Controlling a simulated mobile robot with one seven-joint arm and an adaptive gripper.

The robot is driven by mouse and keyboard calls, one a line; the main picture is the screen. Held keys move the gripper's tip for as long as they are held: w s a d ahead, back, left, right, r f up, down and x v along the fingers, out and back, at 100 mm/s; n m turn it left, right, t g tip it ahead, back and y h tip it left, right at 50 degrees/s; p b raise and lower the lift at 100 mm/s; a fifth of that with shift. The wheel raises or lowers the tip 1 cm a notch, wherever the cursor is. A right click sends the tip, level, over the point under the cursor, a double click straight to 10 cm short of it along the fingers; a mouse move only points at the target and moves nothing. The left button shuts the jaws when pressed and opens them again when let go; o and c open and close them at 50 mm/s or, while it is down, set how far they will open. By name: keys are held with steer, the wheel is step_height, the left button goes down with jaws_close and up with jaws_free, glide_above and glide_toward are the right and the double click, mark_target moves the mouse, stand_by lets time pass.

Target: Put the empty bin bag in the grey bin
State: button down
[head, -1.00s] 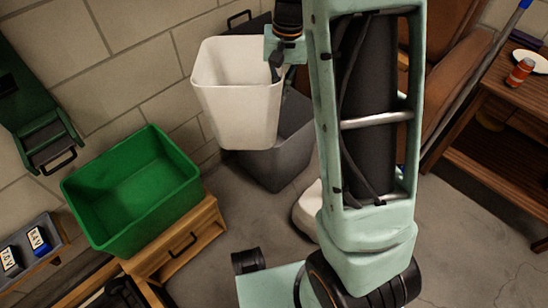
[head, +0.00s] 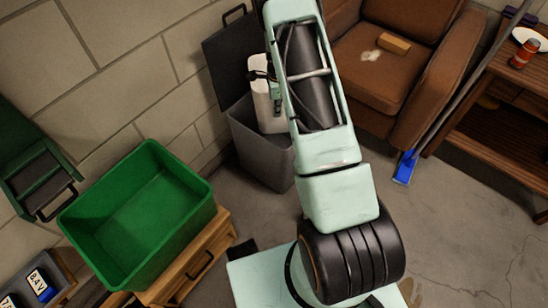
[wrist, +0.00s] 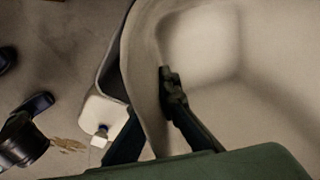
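The white bin bag (head: 262,108), stiff and open-topped, is partly behind my arm in the head view. It is over or partly inside the mouth of the grey bin (head: 262,158), whose dark lid (head: 228,62) stands open against the wall. How deep the bag sits is hidden. My gripper (head: 274,88) is at the bag's upper edge. In the wrist view the bag (wrist: 250,60) looks empty, and my gripper (wrist: 150,115) is shut on its rim, one finger inside and one outside. A strip of the grey bin (wrist: 112,75) shows beside the bag.
A green crate (head: 195,215) sits on a wooden drawer unit (head: 205,262) left of the bin. A brown armchair (head: 372,85) stands to the right, with a blue broom (head: 405,167) and a wooden table (head: 490,120) beyond. Bare floor (head: 450,220) lies at the lower right.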

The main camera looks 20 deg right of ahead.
step_height(320, 180, down, 28)
steer(key=b, duration=0.8)
steer(key=c, duration=2.2)
jaws_free()
steer(key=shift+r, duration=0.15)
steer(key=shift+o, duration=0.2)
step_height(320, 180, up, 12)
steer(key=s+p, duration=0.1)
steer(key=p, duration=0.3)
steer(key=shift+a, duration=0.1)
